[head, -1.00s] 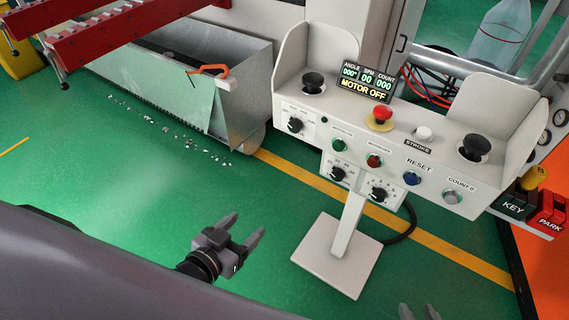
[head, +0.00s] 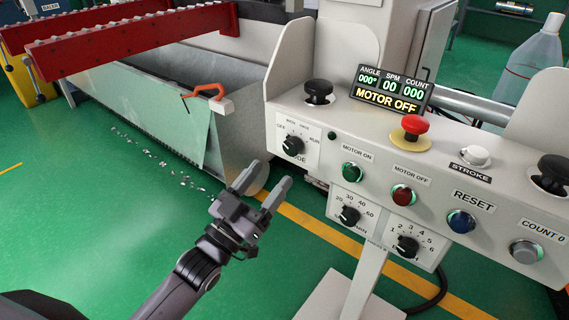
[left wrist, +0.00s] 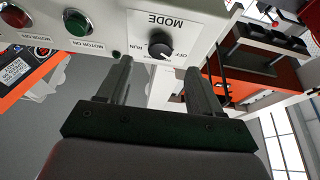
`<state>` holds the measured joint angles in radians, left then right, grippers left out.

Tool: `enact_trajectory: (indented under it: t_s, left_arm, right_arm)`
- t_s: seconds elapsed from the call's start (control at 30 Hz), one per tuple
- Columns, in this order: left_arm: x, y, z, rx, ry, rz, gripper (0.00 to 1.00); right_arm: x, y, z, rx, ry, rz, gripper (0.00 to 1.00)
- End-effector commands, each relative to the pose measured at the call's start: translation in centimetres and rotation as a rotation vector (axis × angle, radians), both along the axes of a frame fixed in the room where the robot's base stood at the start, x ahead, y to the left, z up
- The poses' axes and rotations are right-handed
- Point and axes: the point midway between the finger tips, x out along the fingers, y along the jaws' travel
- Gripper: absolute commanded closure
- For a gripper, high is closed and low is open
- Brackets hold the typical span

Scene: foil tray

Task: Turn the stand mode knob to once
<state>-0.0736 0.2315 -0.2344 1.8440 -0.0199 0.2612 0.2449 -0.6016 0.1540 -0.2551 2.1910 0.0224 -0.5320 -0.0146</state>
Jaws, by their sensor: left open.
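The stand's mode knob (head: 293,145) is a black dial on a white plate at the left end of the control panel, with OFF, INCH, ONCE and RUN style marks around it. Its white pointer line is too small to read surely. It also shows in the left wrist view (left wrist: 161,46), upside down, under the word MODE. My left gripper (head: 265,184) is open and empty, below and left of the knob, apart from it. In the left wrist view the knob lies beyond and between the two fingertips (left wrist: 158,80). My right gripper does not show.
The panel (head: 470,182) also carries a green button (head: 352,172), a red button (head: 403,195), a blue button (head: 461,221) and a red emergency stop (head: 414,125). Two lower dials sit beneath, one at left (head: 349,215). A metal bin (head: 235,135) stands behind my left gripper.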

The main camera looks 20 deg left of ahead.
Motion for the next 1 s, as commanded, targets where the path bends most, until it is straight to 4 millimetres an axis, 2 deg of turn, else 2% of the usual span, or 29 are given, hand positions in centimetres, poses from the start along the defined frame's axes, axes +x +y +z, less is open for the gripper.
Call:
enact_trajectory:
  t_s: [0.2, 0.43, 0.87, 1.0]
  left_arm:
    - [2.6, -0.9, 1.2, -0.001, -0.001, 0.001, 0.35]
    - [4.7, -1.7, 2.1, -0.001, 0.001, 0.001, 0.35]
    - [5.4, -2.0, 2.4, 0.000, 0.004, 0.001, 0.35]
    - [5.4, -2.0, 2.4, 0.000, 0.004, 0.001, 0.80]
  right_arm:
    - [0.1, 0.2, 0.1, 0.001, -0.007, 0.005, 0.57]
    - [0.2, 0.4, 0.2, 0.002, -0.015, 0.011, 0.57]
    - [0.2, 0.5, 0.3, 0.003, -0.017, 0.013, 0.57]
    - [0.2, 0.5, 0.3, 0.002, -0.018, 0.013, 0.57]
